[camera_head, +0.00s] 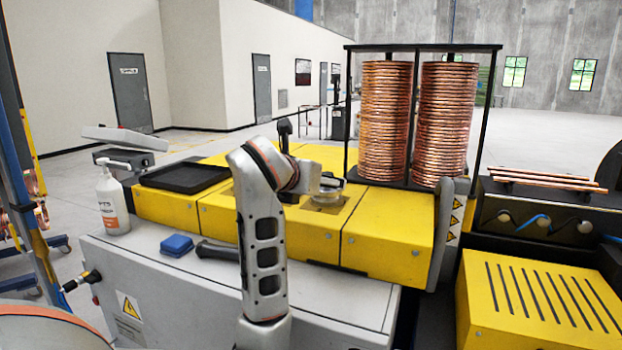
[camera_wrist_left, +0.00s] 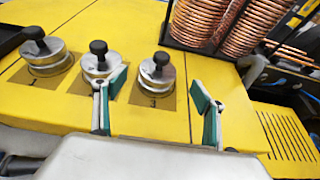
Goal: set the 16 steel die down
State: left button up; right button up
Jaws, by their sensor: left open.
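Three steel dies with black knobs stand upright on the yellow bench top in the left wrist view: a left one (camera_wrist_left: 46,60), a middle one (camera_wrist_left: 99,66) and a right one (camera_wrist_left: 158,76). The right one sits on a marked dark patch; its number is too small to read, so I cannot tell which die is the 16. My left gripper (camera_wrist_left: 158,86) is open, its teal-padded fingers apart and empty, with the right die beyond and between them. My right gripper is not in view.
A black rack (camera_head: 423,47) with two stacks of copper coils (camera_head: 385,120) stands behind the bench. Copper tubes (camera_head: 545,179) lie at right.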

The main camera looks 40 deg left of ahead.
pick_arm(q)
jog(key=v, duration=0.3)
jog(key=shift+s+r+p, duration=0.2)
jog(key=shift+s+p, duration=0.05)
jog(key=shift+p, duration=0.1)
dwell(0.3)
